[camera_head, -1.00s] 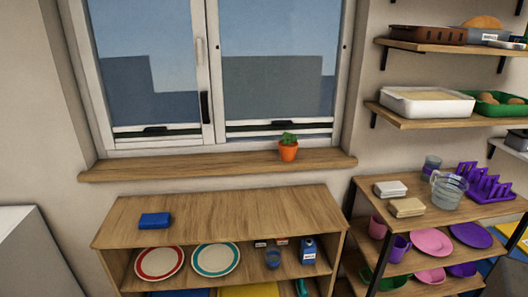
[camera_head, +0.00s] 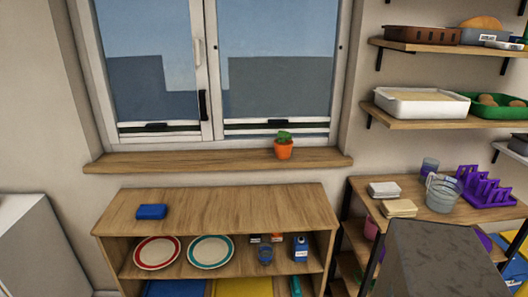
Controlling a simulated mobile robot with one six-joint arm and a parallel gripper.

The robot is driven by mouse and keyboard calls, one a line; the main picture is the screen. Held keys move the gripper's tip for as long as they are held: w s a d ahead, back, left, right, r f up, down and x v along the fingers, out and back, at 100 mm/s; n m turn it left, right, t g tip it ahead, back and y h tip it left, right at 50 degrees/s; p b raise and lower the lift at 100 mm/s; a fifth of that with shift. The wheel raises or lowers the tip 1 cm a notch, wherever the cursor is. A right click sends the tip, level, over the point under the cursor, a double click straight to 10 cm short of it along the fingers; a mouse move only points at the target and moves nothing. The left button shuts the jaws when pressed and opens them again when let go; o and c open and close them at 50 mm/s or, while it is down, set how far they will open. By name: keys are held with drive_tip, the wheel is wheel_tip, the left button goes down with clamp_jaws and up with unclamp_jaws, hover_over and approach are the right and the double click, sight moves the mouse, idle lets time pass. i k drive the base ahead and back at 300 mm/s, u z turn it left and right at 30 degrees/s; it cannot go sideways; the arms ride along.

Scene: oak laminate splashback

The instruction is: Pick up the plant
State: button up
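The plant (camera_head: 284,147) is a small green succulent in an orange pot. It stands upright on the wooden window sill (camera_head: 200,160), right of the sill's middle and in front of the window. Nothing covers it. My gripper is not in view. A dark grey block-like shape (camera_head: 436,258) at the lower right, probably part of my arm, is well below and to the right of the plant.
Below the sill stands a wooden shelf unit (camera_head: 220,206) with a blue box (camera_head: 151,211) on top and plates inside. At right, a rack holds a glass jug (camera_head: 442,190) and a purple toast rack (camera_head: 484,186). Wall shelves (camera_head: 425,122) hang above it. The sill left of the plant is bare.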

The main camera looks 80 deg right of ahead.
sight(283, 146)
drive_tip(key=u, duration=0.25)
drive_tip(key=k, duration=1.7)
drive_tip(key=z, duration=0.45)
drive_tip(key=i, duration=0.8)
drive_tip(key=u, duration=0.05)
